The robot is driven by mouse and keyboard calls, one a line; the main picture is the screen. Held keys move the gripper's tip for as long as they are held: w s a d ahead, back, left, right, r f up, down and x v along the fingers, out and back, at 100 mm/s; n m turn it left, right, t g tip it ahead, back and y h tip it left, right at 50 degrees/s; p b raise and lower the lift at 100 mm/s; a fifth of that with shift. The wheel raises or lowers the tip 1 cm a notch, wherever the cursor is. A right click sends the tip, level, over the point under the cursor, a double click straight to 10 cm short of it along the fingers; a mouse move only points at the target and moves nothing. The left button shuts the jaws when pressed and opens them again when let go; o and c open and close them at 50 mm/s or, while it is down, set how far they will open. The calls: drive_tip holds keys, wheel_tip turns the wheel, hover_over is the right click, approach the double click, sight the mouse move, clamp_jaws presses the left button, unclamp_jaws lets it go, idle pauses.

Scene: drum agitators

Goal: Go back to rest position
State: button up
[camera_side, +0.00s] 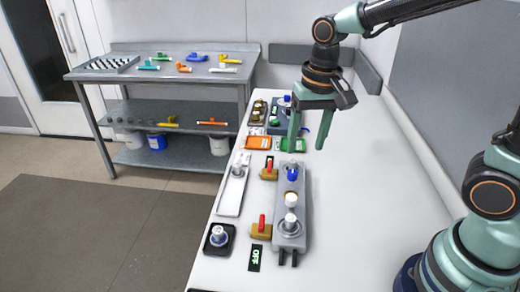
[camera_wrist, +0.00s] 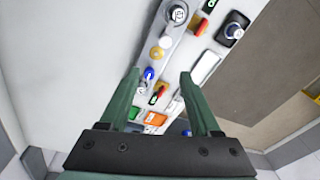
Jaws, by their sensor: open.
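My gripper (camera_side: 308,131) is open and empty, with its two green fingers pointing down above the white bench. It hangs near the far end of the grey fixture (camera_side: 291,245) that carries white and blue round parts. In the wrist view, my gripper (camera_wrist: 162,82) shows both fingers spread apart with nothing held between them. Beyond the fingertips, the fixture (camera_wrist: 178,50) with its blue knob (camera_wrist: 149,73) is visible. The fingers stand apart from the bench in the side view.
Orange (camera_side: 257,142) and green (camera_side: 293,145) trays lie close below my gripper. Red-handled valves (camera_side: 261,229) sit left of the fixture. A black square base (camera_side: 219,238) stands at the near left. The bench right of the fixture is clear. A metal shelf (camera_side: 165,74) holds coloured tools.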

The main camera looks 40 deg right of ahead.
drive_tip(key=s+d+r+n+t, duration=0.4)
drive_tip(key=s+d+r+n, duration=0.1)
drive_tip(key=shift+s+d, duration=0.3)
idle(0.8)
